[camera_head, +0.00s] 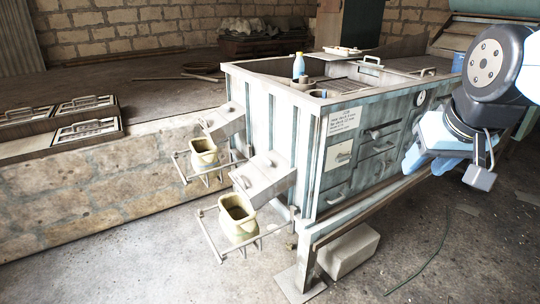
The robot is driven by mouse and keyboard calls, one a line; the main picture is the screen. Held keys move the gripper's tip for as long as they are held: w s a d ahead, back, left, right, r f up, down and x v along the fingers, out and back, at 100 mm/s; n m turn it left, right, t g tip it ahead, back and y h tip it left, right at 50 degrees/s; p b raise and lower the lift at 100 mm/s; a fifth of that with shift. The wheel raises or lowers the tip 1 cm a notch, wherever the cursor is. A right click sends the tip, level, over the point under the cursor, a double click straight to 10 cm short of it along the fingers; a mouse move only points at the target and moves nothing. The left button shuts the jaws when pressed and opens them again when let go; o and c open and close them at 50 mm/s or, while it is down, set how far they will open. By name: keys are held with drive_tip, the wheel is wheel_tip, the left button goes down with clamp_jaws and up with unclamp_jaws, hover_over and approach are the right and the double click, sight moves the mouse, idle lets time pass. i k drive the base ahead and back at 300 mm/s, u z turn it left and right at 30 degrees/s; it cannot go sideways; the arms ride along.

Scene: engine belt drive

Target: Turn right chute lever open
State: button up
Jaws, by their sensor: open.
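Two pale metal chutes stick out from the left end of a weathered light-blue cabinet (340,150). The right chute (264,180) is the nearer one and slopes down to the left above a yellowish pot (238,224). The left chute (226,122) is farther back, above a similar pot (204,158). Small handle-like parts show on the chutes, but they are too small to tell which is the lever or how it is set. My gripper (449,168) is at the right, open and empty, in front of the cabinet's long side and well away from both chutes.
Wire racks (207,232) hold the pots. A bottle (298,66) and tins stand on the cabinet top. Drawers (378,145) line its long side. A low brick wall (90,195) runs at the left. A concrete block (347,250) lies beneath. The floor in front is mostly clear.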

sight(265, 160)
drive_tip(key=z, duration=0.1)
drive_tip(key=k, duration=0.45)
drive_tip(key=u, duration=0.4)
drive_tip(key=i, duration=0.95)
drive_tip(key=u, duration=0.3)
